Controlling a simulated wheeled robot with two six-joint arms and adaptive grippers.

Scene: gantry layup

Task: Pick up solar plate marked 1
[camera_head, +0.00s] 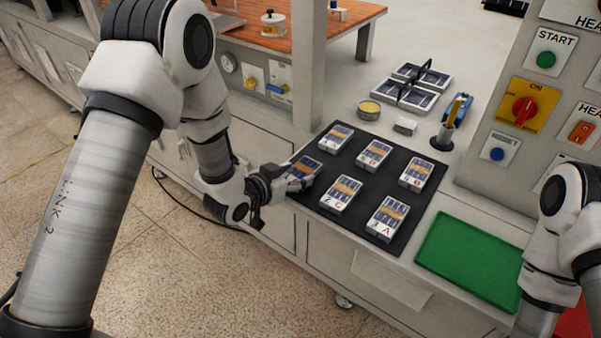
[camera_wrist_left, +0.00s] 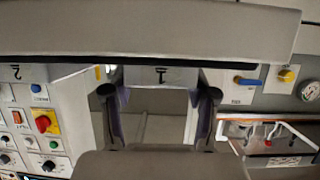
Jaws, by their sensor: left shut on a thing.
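The solar plate marked 1 shows its numbered pale end in the left wrist view (camera_wrist_left: 160,77), between the two fingers of my left gripper (camera_wrist_left: 160,100). In the head view my left gripper (camera_head: 284,181) is shut on this plate (camera_head: 303,168), a dark-blue-celled block with a tan band, at the left edge of the black mat (camera_head: 330,174). I cannot tell whether the plate is clear of the mat. In the left wrist view a pale block marked 2 (camera_wrist_left: 15,73) shows at left. My right arm is at the right edge, its gripper out of view.
A green mat (camera_head: 470,258) lies to the right.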

